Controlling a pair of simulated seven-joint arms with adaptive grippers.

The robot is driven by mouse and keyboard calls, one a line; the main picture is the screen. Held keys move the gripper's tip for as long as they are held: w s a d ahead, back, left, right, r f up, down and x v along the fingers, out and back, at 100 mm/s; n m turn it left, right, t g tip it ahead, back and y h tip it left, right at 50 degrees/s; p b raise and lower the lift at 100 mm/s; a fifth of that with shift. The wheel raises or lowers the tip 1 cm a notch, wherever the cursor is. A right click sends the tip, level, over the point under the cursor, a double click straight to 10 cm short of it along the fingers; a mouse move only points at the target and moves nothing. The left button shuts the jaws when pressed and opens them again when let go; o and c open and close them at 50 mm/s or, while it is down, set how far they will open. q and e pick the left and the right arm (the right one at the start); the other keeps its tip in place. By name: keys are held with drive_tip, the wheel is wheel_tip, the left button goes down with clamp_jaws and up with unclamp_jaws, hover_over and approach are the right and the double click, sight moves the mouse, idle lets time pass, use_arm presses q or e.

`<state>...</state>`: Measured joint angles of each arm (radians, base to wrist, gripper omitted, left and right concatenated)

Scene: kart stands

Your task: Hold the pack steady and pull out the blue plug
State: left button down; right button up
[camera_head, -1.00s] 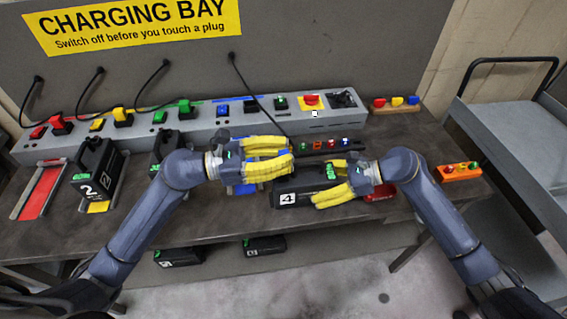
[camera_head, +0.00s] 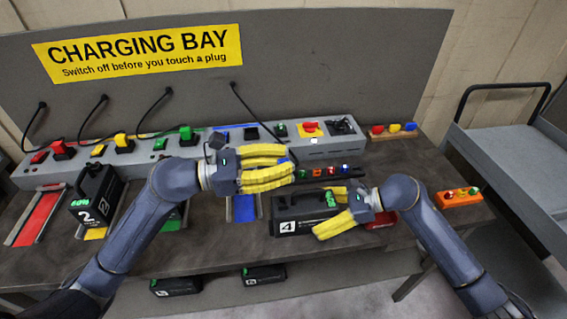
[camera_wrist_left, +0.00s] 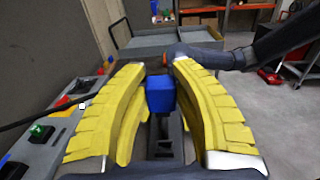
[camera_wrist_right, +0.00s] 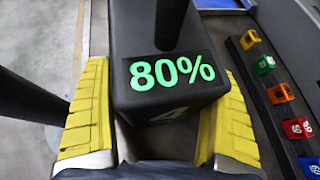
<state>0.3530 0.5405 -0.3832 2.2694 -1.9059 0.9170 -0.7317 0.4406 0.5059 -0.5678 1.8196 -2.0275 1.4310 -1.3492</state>
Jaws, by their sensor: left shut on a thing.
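The black pack marked 4 (camera_head: 289,228) lies on the bench at centre right, and its 80% display shows in the right wrist view (camera_wrist_right: 172,73). My right gripper (camera_head: 326,212) has its yellow fingers along both sides of the pack, close against it. My left gripper (camera_head: 291,168) is shut on the blue plug (camera_wrist_left: 161,95), which sits between its fingertips. In the head view the fingers hide most of the plug. A dark slotted part lies below the plug in the left wrist view. I cannot tell whether the plug touches the pack.
A grey charger strip (camera_head: 190,150) with coloured plugs and a red knob (camera_head: 311,127) runs along the back. A black cable (camera_head: 255,115) hangs beside my left gripper. Pack 2 (camera_head: 97,198) stands at left. An orange block (camera_head: 459,197) sits at the right edge.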

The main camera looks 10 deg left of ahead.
drive_tip(key=shift+o, duration=0.7)
